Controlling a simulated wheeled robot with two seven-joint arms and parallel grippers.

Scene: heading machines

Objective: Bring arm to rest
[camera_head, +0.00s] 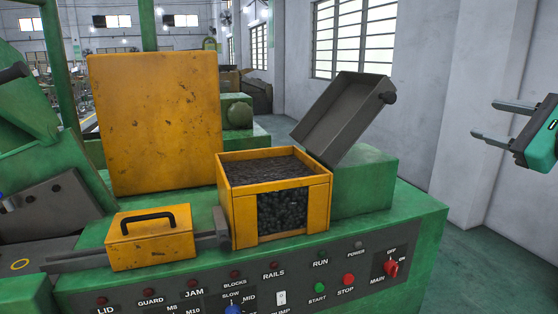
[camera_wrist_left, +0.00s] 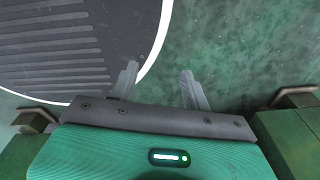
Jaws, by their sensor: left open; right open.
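My right gripper (camera_head: 494,120) is at the right edge of the head view. Its two fingers are apart and empty, pointing left, clear of the machine. My left gripper (camera_wrist_left: 160,88) shows only in the left wrist view. Its two fingers are spread with nothing between them, over a green floor and the edge of a dark ribbed round shape with a white rim (camera_wrist_left: 70,50). The left gripper cannot be seen in the head view.
A green heading machine (camera_head: 420,215) fills the front. On it are a yellow bin of dark pieces (camera_head: 242,219), a tilted grey lid (camera_head: 340,115), a yellow handled box (camera_head: 130,247) and a tall yellow panel (camera_head: 155,120). The floor at right (camera_head: 490,270) is free.

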